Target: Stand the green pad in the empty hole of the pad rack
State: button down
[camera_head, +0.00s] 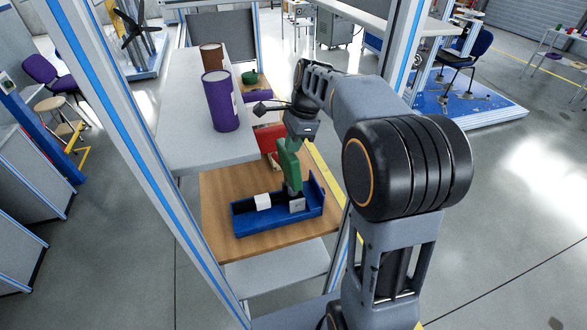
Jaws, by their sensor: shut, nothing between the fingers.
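My gripper (292,188) points down over a blue tray-like holder (246,222) on a wooden board. It is shut. A green upright piece (289,162) shows directly below my wrist; I cannot tell whether it is part of my gripper or a pad behind it. The blue holder has a raised right end. A white block (263,202) and a grey block (297,205) are in it; the grey block is just under the gripper's tip. A small green round thing (250,77) lies farther back on a wooden surface. An empty hole cannot be made out.
A purple cylinder (220,101) and a brown cylinder (212,57) stand on a grey shelf left of my arm. A red object (268,137) lies behind the holder. Frame posts (120,115) rise on both sides. Bare wood (225,187) shows left of the holder.

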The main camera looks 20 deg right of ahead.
jog(key=shift+s+r+p, duration=0.1)
jog(key=shift+r+p, duration=1.95)
jog(key=shift+p, duration=0.1)
jog(key=c, duration=1.4)
grip_release()
jog(key=shift+f, duration=0.1)
